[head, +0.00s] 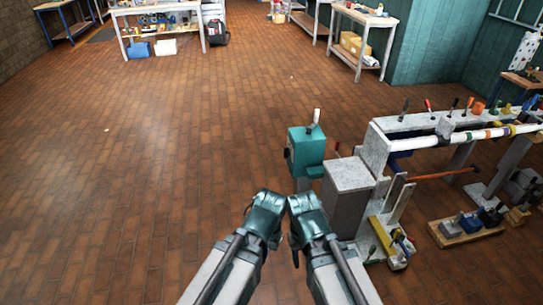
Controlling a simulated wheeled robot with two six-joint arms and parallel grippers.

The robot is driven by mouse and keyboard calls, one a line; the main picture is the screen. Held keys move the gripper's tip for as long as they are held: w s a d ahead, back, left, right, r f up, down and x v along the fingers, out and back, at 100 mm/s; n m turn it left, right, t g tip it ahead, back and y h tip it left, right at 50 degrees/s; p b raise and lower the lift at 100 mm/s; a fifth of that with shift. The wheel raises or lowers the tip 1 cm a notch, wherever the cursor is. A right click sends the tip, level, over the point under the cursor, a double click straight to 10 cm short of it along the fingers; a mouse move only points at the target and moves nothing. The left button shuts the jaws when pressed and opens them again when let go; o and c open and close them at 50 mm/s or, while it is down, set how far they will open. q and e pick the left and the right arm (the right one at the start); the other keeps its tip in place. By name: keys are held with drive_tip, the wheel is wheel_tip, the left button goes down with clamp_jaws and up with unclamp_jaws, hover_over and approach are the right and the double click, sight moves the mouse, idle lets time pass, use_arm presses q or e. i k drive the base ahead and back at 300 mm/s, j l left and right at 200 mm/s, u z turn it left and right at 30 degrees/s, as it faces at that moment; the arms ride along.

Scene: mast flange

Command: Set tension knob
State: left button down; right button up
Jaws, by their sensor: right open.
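A teal machine head (306,150) stands near the middle of the head view, at the left end of a long workstand. A dark round part (287,154) shows on its left face, and a white upright handle (316,117) rises from its top. I cannot tell which part is the tension knob. My two arms come up from the bottom, their teal joints side by side just below the machine head. My right gripper (295,250) is small and dark, mostly hidden beside the right arm; it is open, apart from the machine. My left gripper is hidden.
A grey block (348,190) stands right of the machine head. A white tube (459,137) with coloured bands runs along the workstand, below a rack of tools (440,120). A wooden tray (464,233) lies on the floor at right. The brick floor at left is clear.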

sight(287, 154)
drive_tip(key=i+j, duration=0.5)
drive_tip(key=i, duration=0.2)
drive_tip(key=i+j+z, duration=0.1)
drive_tip(key=i+j, duration=0.35)
drive_tip(key=i, duration=0.25)
drive_tip(key=i+j, duration=0.55)
drive_tip(key=i, duration=0.15)
drive_tip(key=l+z, duration=0.05)
